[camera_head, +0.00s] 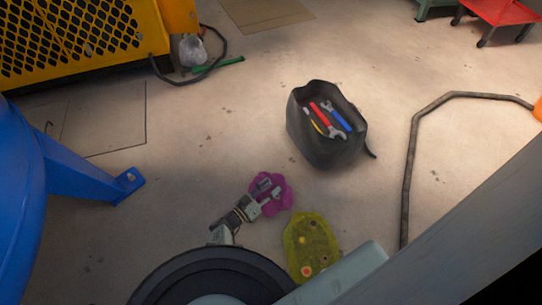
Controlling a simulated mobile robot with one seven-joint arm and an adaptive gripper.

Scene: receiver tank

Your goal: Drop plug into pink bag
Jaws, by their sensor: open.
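The pink bag (285,189) lies on the floor near the picture's middle and looks magenta with a lobed outline. My gripper (269,192) is over its left part and hides some of it. The jaws are open, and I see nothing held between them. From this view I cannot tell whether the fingers touch the bag or hover above it. I cannot make out the plug; it may be hidden by the gripper or too small to tell.
A yellow-green bag (296,240) with several small items lies right of my arm. A black tool bag (330,150) holding wrenches and screwdrivers stands behind. A dark hose (411,150) runs along the right. A blue tank leg (85,170) stands left. Floor between is clear.

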